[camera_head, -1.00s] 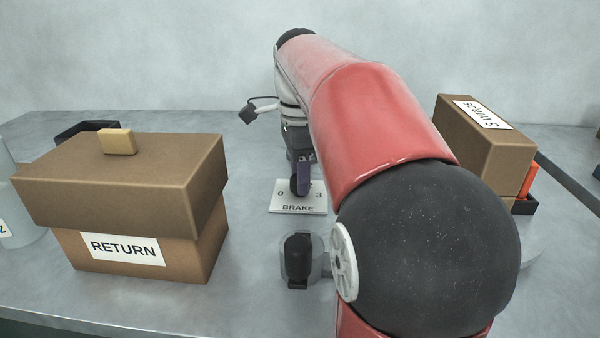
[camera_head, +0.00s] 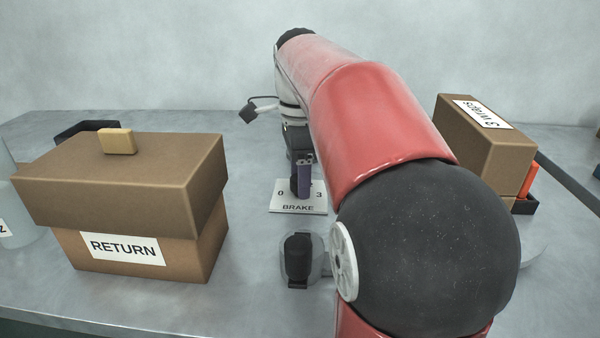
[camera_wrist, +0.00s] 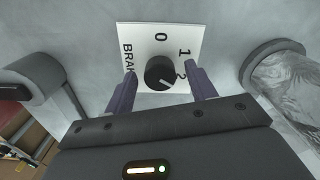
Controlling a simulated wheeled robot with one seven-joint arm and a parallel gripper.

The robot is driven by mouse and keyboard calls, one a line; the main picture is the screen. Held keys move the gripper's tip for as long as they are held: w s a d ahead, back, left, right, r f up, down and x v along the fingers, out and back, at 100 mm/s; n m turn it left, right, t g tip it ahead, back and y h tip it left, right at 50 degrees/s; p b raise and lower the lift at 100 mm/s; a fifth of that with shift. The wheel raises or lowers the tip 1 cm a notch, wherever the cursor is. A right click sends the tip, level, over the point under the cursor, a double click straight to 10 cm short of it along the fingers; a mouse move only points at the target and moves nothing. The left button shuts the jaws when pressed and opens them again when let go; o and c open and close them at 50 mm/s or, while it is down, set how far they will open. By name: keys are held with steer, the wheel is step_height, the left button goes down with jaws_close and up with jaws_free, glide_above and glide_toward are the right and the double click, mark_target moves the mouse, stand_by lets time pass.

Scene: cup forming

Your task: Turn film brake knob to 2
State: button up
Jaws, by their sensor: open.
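The brake knob (camera_wrist: 160,72) is black and round with a white pointer line. It stands on a white plate (camera_wrist: 147,34) marked BRAKE with 0, 1 and 2 visible in the wrist view. The pointer line is directed to the lower right, close to the 2. My gripper (camera_wrist: 160,70) is open, with one purple finger on each side of the knob and a visible gap at both sides. In the head view, my gripper (camera_head: 304,166) is at the plate (camera_head: 284,207), where 0 and 3 show and the fingers partly hide the knob (camera_head: 294,186).
A brown RETURN box (camera_head: 150,228) stands at left with a tan block on top. A brown box labelled 3 wraps (camera_head: 480,150) stands at right. Bare table lies left of the plate.

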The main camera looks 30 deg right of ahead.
step_height(320, 180, up, 7)
steer(key=shift+r, duration=0.35)
stand_by(0.6)
